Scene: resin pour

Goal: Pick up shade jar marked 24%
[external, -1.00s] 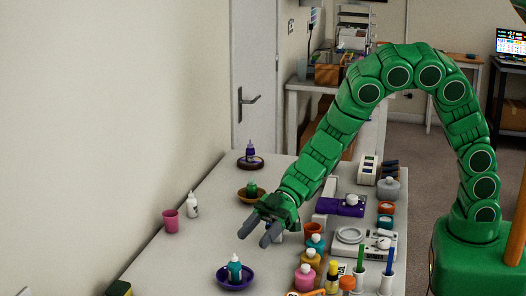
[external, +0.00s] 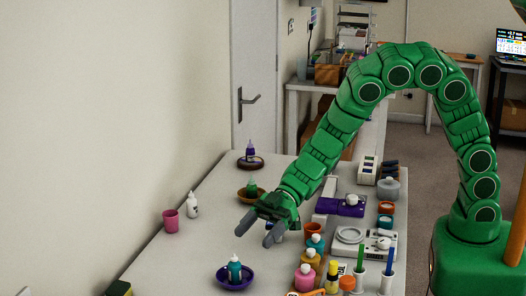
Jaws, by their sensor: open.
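My gripper (external: 255,237) is open and empty over the middle of the table, with its two grey fingers pointing down toward the front left. No 24% mark is legible on any jar, so I cannot tell which is the shade jar marked 24%. A teal bottle in a purple dish (external: 235,281) stands in front of my gripper. A green bottle (external: 252,188) in a brown dish stands behind it, and a purple bottle (external: 250,152) on a dark dish stands farther back. A small item partly shows beside the right finger, mostly hidden by my gripper.
A pink cup (external: 171,221) and a white bottle (external: 193,206) stand at the left edge. Teal (external: 315,245), pink (external: 304,278) and yellow (external: 308,258) jars crowd the right, beside a white scale (external: 350,236). The left middle of the table is clear.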

